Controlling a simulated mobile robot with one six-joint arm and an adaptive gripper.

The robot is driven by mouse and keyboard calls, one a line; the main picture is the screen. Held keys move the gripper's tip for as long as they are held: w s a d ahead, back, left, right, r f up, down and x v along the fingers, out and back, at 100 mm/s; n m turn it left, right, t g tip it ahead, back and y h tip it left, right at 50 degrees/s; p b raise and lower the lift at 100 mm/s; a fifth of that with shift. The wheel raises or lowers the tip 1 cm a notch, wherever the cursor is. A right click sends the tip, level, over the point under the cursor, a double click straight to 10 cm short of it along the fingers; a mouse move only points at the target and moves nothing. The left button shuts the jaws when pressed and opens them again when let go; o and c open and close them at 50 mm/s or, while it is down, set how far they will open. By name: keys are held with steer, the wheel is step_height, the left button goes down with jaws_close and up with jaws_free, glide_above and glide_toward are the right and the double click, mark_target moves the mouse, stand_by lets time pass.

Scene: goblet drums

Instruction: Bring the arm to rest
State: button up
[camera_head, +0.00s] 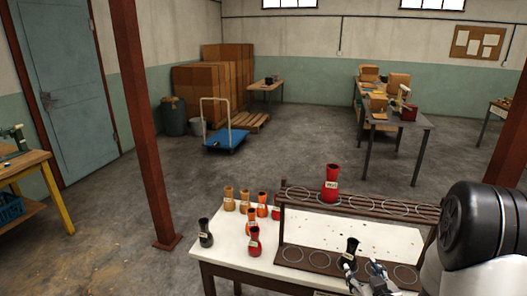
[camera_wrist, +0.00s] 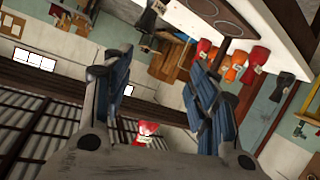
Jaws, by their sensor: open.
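My gripper (camera_head: 363,272) is at the lower right of the head view, its fingers apart. In the wrist view my gripper (camera_wrist: 160,75) shows two spread blue-grey fingers with nothing held between them. A black goblet drum (camera_head: 351,251) stands on the lower brown rack board (camera_head: 322,262), just behind my gripper in the head view. I cannot tell whether they touch. A red labelled drum (camera_head: 331,184) stands on the upper rack shelf (camera_head: 305,198). A red drum (camera_wrist: 147,132) also shows beyond the fingers in the wrist view.
Several orange, red and black drums, including a black one (camera_head: 205,233) and a red one (camera_head: 254,241), stand on the white table (camera_head: 232,258) left of the rack. A red-brown post (camera_head: 145,130) rises at left. Open floor lies behind the table.

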steer(key=s+a+r+m+g+h, duration=0.15)
steer(key=s+a+r+g, duration=0.4)
steer(key=s+r, duration=0.6)
steer(key=s+a+r+g+y, duration=0.1)
steer(key=s+a, duration=0.3)
steer(key=s, duration=0.5)
steer(key=s+a+r+g, duration=0.2)
steer(key=s+a+r, duration=0.2)
steer(key=s, duration=0.5)
steer(key=shift+s+r+m+y, duration=0.3)
steer(key=shift+m+y, duration=0.05)
